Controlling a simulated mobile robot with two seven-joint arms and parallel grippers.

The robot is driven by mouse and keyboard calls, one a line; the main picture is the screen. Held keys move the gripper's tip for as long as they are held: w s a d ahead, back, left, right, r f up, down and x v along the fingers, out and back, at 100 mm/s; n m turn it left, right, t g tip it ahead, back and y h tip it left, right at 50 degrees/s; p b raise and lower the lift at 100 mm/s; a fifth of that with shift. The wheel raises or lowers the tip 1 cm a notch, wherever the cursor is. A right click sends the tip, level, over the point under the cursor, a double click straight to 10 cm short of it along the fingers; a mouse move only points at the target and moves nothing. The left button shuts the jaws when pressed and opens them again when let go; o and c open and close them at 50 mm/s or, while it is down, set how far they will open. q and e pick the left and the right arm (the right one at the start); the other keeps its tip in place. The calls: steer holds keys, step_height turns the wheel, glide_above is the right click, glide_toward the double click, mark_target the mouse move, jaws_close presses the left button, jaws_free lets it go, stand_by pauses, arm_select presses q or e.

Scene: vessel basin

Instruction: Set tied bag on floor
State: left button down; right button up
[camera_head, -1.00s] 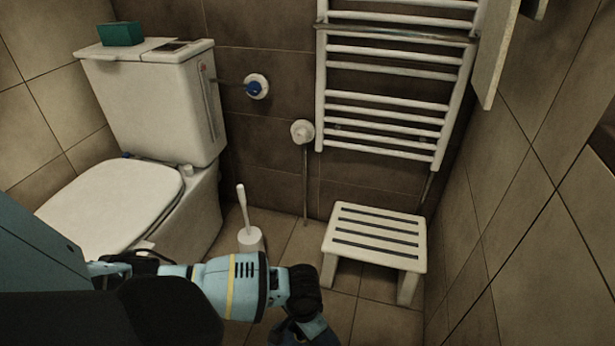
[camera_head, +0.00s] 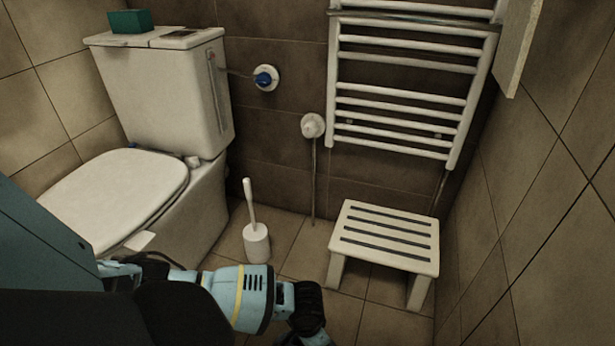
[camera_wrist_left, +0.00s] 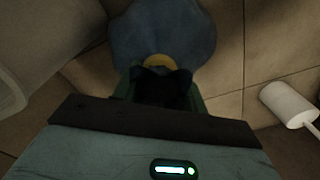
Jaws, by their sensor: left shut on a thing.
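The tied bag (camera_wrist_left: 162,35) is blue-grey with a yellow tie at its neck, in the left wrist view. My left gripper (camera_wrist_left: 162,82) is shut on it at the neck, and its dark fingers hide part of the tie. The bag spreads out beyond the fingers over the tiled floor; I cannot tell whether it touches the floor. In the head view my left arm reaches in along the bottom edge, with the hand cut off there and the bag out of sight. The floor (camera_head: 300,262) is beige tile. My right gripper is not in view.
A white toilet (camera_head: 165,95) stands at the left. A toilet brush in its white holder (camera_head: 256,243) stands beside it and shows in the left wrist view (camera_wrist_left: 288,104). A slatted white stool (camera_head: 385,236) stands right, under a towel radiator (camera_head: 400,105). Floor between brush and stool is clear.

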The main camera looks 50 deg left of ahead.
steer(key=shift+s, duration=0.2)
arm_select(q)
steer(key=shift+f, duration=0.15)
steer(key=c, duration=1)
jaws_free()
steer(key=shift+c, duration=0.2)
steer(key=shift+o, duration=1.1)
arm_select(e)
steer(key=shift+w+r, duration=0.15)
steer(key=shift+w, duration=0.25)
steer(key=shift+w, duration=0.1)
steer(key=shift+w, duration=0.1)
